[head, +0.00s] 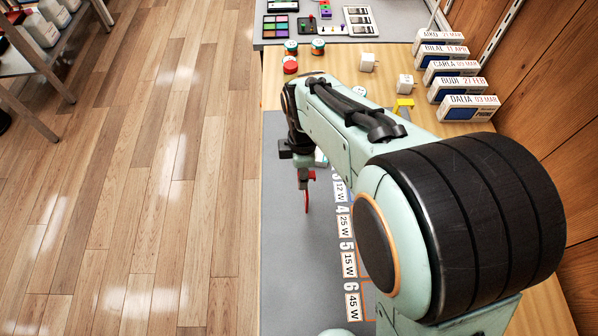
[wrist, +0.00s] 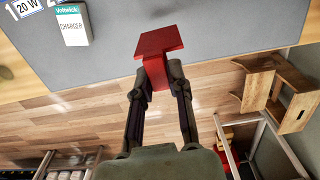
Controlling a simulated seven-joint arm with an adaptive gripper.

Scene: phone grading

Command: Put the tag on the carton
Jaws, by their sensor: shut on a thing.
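My gripper (wrist: 156,75) is shut on a red piece (wrist: 158,48), which looks like the tag; it has a wide flat end and a narrower stem between my fingertips. In the head view the red piece (head: 306,198) hangs below my gripper (head: 305,172), over the grey mat. A small white carton (wrist: 73,30) with a teal band and the word CHARGER is on the mat at the upper left of the wrist view, apart from the red piece. In the head view my arm hides most of the carton's area.
The grey mat (head: 284,265) has a numbered row of wattage cards (head: 345,226). White plugs (head: 367,62), small round tins (head: 318,46) and a yellow piece (head: 404,104) stand towards the back. Labelled boxes (head: 467,108) line the right wall. The mat's left part is clear.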

